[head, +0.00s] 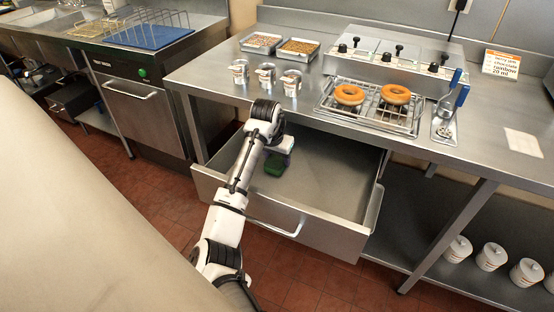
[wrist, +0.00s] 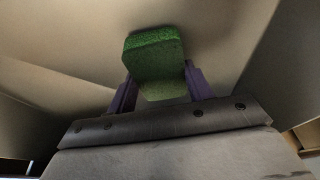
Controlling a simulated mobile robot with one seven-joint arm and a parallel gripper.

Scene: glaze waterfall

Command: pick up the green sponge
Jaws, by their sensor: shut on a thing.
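The green sponge (head: 275,166) is in the open metal drawer (head: 335,190), toward the drawer's left side. It also shows large in the wrist view (wrist: 155,55), between two dark purple fingers. My gripper (wrist: 160,90) is shut on the sponge, with one finger on each side of it. In the head view my arm reaches over the drawer's front edge, and my gripper (head: 279,157) points down into the drawer. I cannot tell whether the sponge touches the drawer floor.
The drawer is otherwise empty, with walls around my gripper. The steel counter (head: 300,105) above holds metal cups (head: 265,77), two trays of toppings (head: 297,47) and two doughnuts (head: 349,94) on a wire rack (head: 365,121). White lidded tubs (head: 490,257) stand on the lower shelf at right.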

